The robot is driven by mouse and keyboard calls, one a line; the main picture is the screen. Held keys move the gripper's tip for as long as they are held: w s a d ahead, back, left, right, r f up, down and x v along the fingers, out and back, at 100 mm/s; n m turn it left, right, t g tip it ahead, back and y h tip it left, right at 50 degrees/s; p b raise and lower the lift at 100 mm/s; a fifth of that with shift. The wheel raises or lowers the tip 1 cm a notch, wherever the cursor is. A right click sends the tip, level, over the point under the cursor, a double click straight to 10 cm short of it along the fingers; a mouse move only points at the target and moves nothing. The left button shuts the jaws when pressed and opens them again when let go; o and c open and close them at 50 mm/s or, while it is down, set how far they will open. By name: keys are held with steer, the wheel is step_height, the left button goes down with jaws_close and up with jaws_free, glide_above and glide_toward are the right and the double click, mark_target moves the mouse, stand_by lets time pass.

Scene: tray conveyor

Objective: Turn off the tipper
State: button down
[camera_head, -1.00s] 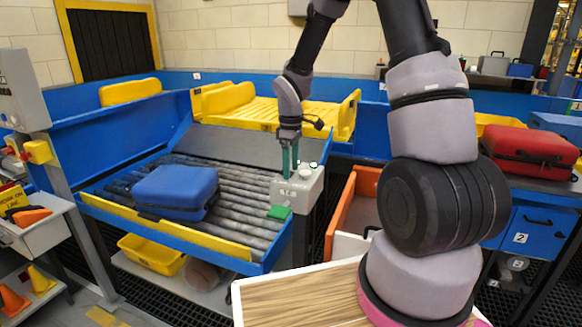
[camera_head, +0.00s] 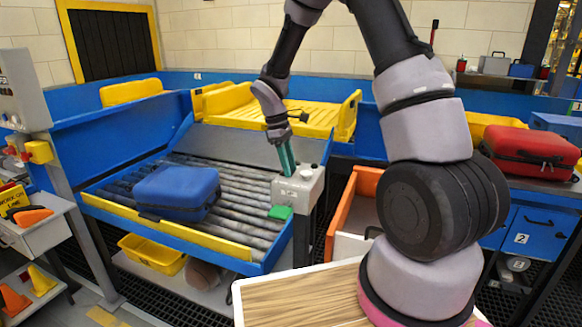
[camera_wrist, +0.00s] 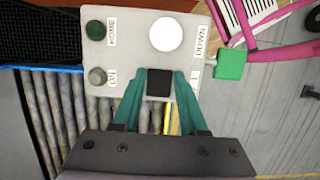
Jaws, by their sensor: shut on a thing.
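The tipper's grey control box (camera_head: 300,188) stands at the right front corner of the roller bed (camera_head: 240,196). In the wrist view, its face (camera_wrist: 125,55) has a green HOME button (camera_wrist: 96,29), a large white button labelled DOWN (camera_wrist: 166,33), a grey button (camera_wrist: 98,76) and a black knob (camera_wrist: 159,83). My gripper (camera_head: 287,172) reaches down to the box from above, tilted. Its teal fingers (camera_wrist: 158,95) are shut on the black knob, one on each side. The label beside the knob is mostly hidden by a finger.
A blue suitcase (camera_head: 176,190) lies on the rollers, left of the box. A green block (camera_wrist: 230,64) sits at the box's side. An orange-edged open drawer (camera_head: 341,212) is close on the right. A red suitcase (camera_head: 527,153) lies further right.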

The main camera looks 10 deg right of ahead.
steer(key=shift+h, duration=0.3)
steer(key=shift+a, duration=0.1)
steer(key=shift+c, duration=2.2)
jaws_free()
steer(key=shift+w+r, duration=0.1)
steer(key=shift+r, duration=0.05)
steer(key=v, duration=1)
steer(key=shift+w+r, duration=0.25)
steer(key=shift+a, duration=0.1)
